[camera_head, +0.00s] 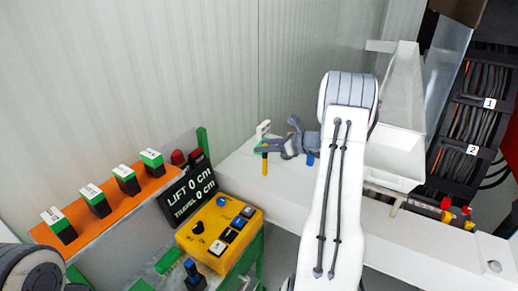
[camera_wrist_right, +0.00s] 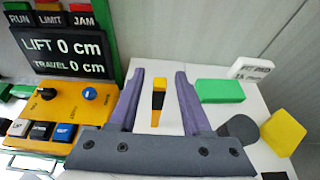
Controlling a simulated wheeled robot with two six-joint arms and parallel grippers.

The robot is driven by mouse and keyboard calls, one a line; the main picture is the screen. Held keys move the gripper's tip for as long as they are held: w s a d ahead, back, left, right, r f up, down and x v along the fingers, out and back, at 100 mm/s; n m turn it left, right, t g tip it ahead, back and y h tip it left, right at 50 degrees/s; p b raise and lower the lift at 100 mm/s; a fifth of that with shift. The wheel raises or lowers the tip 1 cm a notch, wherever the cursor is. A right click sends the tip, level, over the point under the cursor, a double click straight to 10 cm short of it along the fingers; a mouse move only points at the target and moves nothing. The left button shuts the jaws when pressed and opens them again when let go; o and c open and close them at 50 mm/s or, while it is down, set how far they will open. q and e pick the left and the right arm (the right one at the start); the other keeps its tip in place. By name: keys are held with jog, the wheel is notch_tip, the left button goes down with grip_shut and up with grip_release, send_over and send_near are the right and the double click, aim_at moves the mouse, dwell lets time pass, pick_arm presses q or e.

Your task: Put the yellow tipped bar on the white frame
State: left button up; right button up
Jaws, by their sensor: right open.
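The yellow tipped bar (camera_wrist_right: 158,97) is a slim yellow and black piece between the fingers of my right gripper (camera_wrist_right: 160,75) in the wrist view. White surface shows around it, and I cannot tell whether the fingers touch it. In the head view the bar (camera_head: 264,163) shows just below the left finger of my right gripper (camera_head: 274,136), which is open. The white frame seems to be the broad white beam (camera_head: 395,238) running to the right; my right arm hides its middle. My left gripper is out of view.
A yellow control box (camera_head: 220,232) and a black lift display (camera_head: 187,195) stand left of the bar. In the wrist view a green block (camera_wrist_right: 220,91), a white label (camera_wrist_right: 251,68) and a yellow block (camera_wrist_right: 283,133) lie right of the gripper. A wall (camera_head: 150,70) rises behind.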

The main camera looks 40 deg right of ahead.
jog(key=b+v, duration=0.2)
jog(key=v, duration=0.7)
jog(key=w+a+n+g+y, duration=0.35)
jog(key=a+n, duration=0.25)
jog(key=a, duration=1)
jog(key=s+a+n+g, duration=0.4)
jog(key=a+n, duration=0.2)
jog(key=a, duration=0.4)
jog(key=s+a+n+g, duration=0.3)
jog(key=s+a+n, duration=0.15)
jog(key=a, duration=0.55)
jog(key=s+a+f+n+g+h, duration=0.1)
jog(key=s+a+n+h, duration=0.2)
jog(key=s+n, duration=0.7)
jog(key=s+a+f+n+g+h, duration=0.1)
jog(key=s+a+n+h, duration=0.3)
jog(key=s+n, duration=0.6)
jog(key=a+f+n, duration=0.1)
jog(key=a+n, duration=0.1)
jog(key=shift+s+a, duration=0.35)
jog(key=shift+s, duration=0.05)
jog(key=shift+d+h, duration=0.1)
jog(key=shift+h, duration=0.15)
